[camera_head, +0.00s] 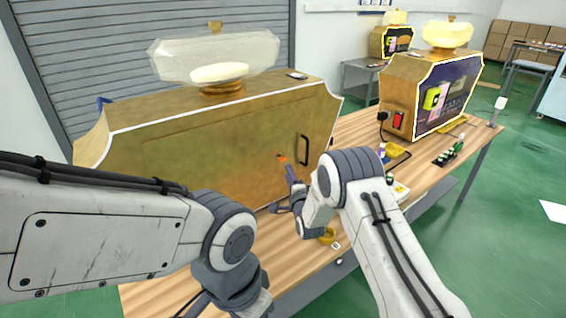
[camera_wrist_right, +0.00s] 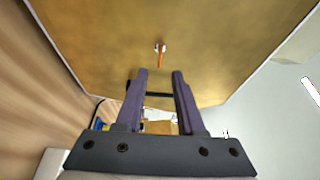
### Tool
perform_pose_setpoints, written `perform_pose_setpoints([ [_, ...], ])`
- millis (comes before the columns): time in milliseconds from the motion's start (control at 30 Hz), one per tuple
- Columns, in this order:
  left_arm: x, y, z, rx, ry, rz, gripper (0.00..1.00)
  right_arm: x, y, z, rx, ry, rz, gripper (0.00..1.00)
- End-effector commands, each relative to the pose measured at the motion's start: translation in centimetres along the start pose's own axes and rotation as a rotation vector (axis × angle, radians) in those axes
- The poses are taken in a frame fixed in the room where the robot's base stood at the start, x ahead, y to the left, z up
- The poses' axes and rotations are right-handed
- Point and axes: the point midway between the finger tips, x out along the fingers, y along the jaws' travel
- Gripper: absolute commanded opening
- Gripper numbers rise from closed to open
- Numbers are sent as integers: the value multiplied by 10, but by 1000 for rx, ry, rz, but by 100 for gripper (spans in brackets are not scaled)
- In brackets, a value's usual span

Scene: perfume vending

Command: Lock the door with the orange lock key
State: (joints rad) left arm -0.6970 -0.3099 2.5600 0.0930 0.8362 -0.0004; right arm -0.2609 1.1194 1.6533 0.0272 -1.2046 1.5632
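The orange lock key (camera_head: 282,156) sits in a lock on the gold door (camera_head: 210,160) of the near vending machine. In the right wrist view the orange key (camera_wrist_right: 160,59) sticks out of a small pale lock (camera_wrist_right: 159,47). My right gripper (camera_head: 288,168) is in front of the key. Its two fingers (camera_wrist_right: 160,74) are apart and empty, with the key just beyond the tips, between them in the picture. The black door handle (camera_head: 304,150) is right of the key. The door looks closed. My left arm crosses the lower left; its fingers are out of the picture.
The machine stands on a wooden table (camera_head: 440,150) with a glass perfume-bottle shape (camera_head: 215,60) on top. A second machine (camera_head: 425,95) stands further right. Small bottles (camera_head: 447,157) and yellow items (camera_head: 328,237) lie along the table. Green floor is open at right.

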Motion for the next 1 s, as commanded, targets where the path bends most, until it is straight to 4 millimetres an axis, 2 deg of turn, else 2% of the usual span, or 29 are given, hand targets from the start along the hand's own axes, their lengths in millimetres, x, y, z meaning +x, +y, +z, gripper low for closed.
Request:
perform_pose_setpoints([
  [200, -8, 1, 0, 0, 0, 0, 50, 36, -1, 0, -1, 0, -1, 38],
  [500, -12, 1, -1, 0, 0, 0, 50, 72, 0, 0, -2, 0, 1, 38],
  [700, -13, 1, -1, 0, 0, 0, 50, 80, 0, 0, -2, 0, 2, 38],
  [967, -13, 1, -1, 0, 0, 0, 50, 81, 0, 0, -2, 0, 3, 38],
  [1000, -13, 1, -1, 0, 0, 0, 50, 81, 0, 0, -2, 0, 3, 34],
])
